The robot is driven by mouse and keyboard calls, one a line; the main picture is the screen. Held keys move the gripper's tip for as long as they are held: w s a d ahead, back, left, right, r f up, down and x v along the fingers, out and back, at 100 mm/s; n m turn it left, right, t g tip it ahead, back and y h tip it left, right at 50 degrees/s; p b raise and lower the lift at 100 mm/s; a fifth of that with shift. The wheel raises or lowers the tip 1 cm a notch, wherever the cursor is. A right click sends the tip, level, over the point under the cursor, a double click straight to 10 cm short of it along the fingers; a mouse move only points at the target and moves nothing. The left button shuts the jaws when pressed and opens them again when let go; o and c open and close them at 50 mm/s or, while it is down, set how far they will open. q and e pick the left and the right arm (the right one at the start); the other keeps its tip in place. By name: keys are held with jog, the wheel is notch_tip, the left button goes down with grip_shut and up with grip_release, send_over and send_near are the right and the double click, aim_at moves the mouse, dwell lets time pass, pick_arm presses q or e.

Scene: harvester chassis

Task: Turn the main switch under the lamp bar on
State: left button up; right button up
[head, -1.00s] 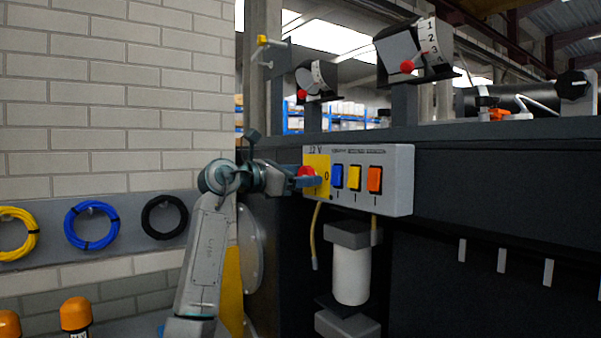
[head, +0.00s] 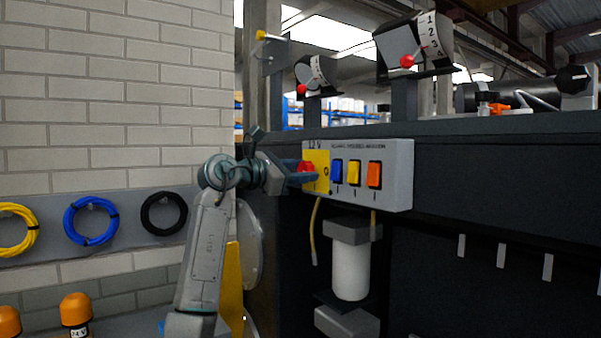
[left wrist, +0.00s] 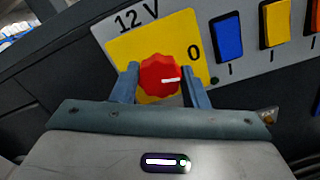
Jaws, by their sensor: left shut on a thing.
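The main switch is a red round knob (left wrist: 160,77) on a yellow plate marked "12 V" and "0" on the grey switch box. In the left wrist view a white mark on the knob points right, below the "0". The knob (head: 306,167) is partly hidden behind my gripper in the head view. My left gripper (left wrist: 160,86) is shut on the knob, one finger on each side of it. My left gripper (head: 308,174) reaches the box from the left in the head view. I cannot make out a lamp bar. My right gripper is not in view.
Blue (head: 337,173), yellow (head: 354,174) and orange (head: 374,174) rocker switches sit right of the knob. A white filter cylinder (head: 351,271) hangs below the box. Levers with red knobs stand above. A brick wall with coiled cables is at the left.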

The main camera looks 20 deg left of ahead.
pick_arm(q)
jog(key=m, duration=0.8)
jog(key=shift+f+b, duration=0.1)
jog(key=shift+b, duration=0.3)
jog(key=shift+f+m+b, duration=0.1)
jog(key=shift+m+b, duration=0.2)
jog(key=shift+m, duration=3.4)
jog(key=o, duration=0.9)
jog(key=shift+o, duration=0.3)
